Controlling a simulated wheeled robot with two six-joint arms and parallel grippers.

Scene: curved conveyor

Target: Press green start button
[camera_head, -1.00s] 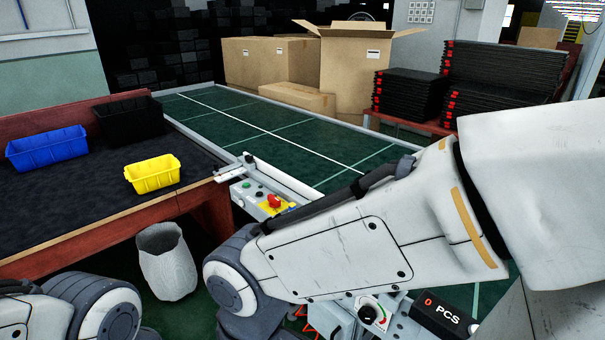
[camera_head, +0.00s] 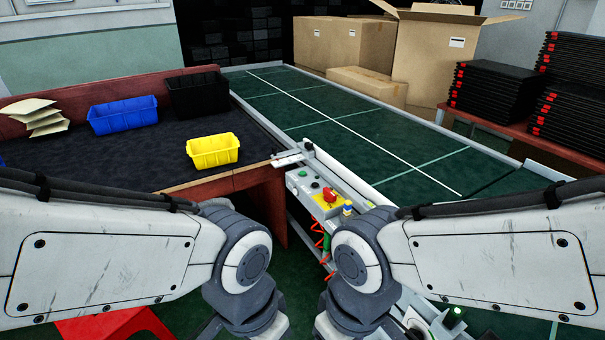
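A pale control box (camera_head: 322,190) is fixed along the near side of the conveyor (camera_head: 350,133), in the middle of the view. It carries a small green button (camera_head: 303,173) at its far left end, a dark button beside it, and a red knob (camera_head: 329,195) on a yellow plate. A green lit part (camera_head: 453,318) shows low at the right, partly cut off by the arm. My two arms come in from both sides and bend down below the control box. Both grippers are out of view, and nothing touches the green button.
Cardboard boxes (camera_head: 440,55) and black stacked trays (camera_head: 495,90) stand behind the empty belt. A red stool (camera_head: 115,325) is at lower left.

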